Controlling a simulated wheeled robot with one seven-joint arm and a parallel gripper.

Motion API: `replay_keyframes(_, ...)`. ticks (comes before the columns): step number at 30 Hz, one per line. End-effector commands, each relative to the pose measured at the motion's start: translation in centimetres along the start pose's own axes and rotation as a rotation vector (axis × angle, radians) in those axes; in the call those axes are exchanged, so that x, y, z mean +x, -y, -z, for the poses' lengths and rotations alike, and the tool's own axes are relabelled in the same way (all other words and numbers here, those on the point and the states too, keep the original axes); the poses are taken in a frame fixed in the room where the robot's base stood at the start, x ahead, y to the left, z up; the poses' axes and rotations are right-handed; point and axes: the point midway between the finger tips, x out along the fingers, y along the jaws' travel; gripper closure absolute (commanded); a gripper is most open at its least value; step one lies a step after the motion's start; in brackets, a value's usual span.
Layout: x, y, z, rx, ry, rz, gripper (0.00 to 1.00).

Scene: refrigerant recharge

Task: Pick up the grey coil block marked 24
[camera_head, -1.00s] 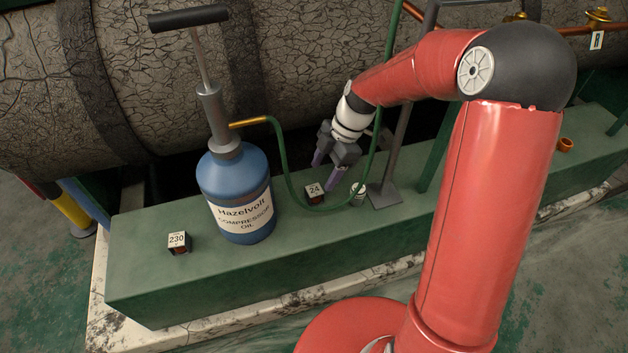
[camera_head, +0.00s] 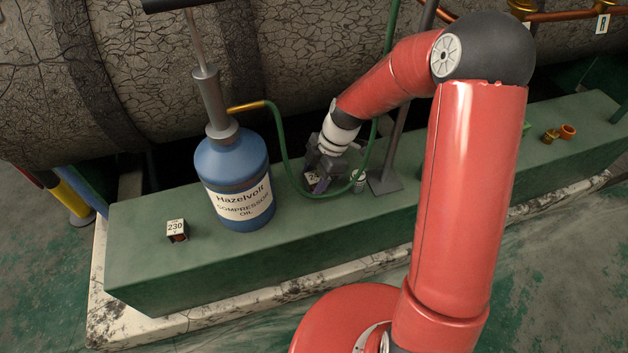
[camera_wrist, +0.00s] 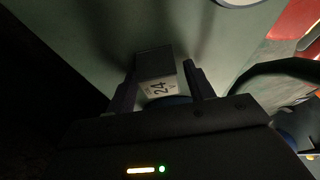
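The coil block marked 24 (camera_head: 312,178) sits on the green bench top (camera_head: 140,262), to the right of the blue oil bottle. The fingers are apart, one on each side, with a narrow gap at the right finger; contact at the left finger is unclear.
The blue oil bottle with pump (camera_head: 235,180) and its green hose (camera_head: 283,160) are close on the left. A small pale cylinder (camera_head: 358,182) and a grey post foot (camera_head: 384,183) are close on the right. A block marked 230 (camera_head: 176,230) sits at the left.

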Motion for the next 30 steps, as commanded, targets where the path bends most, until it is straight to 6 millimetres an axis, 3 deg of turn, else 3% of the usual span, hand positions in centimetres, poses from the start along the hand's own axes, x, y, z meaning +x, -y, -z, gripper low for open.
replay_keyframes(2, 0.0, 0.0, 0.0, 0.000, 0.000, 0.000, 0.58)
replay_keyframes(9, 0.0, 0.0, 0.0, 0.000, 0.000, 0.000, 0.89)
replay_keyframes(22, -1.1, -0.1, 0.5, -0.002, 0.001, -0.002, 0.90)
replay_keyframes(26, -3.0, -0.1, 1.2, -0.002, 0.002, -0.004, 0.90)
replay_keyframes(30, -6.1, -0.1, 2.5, -0.003, 0.003, -0.006, 0.90)
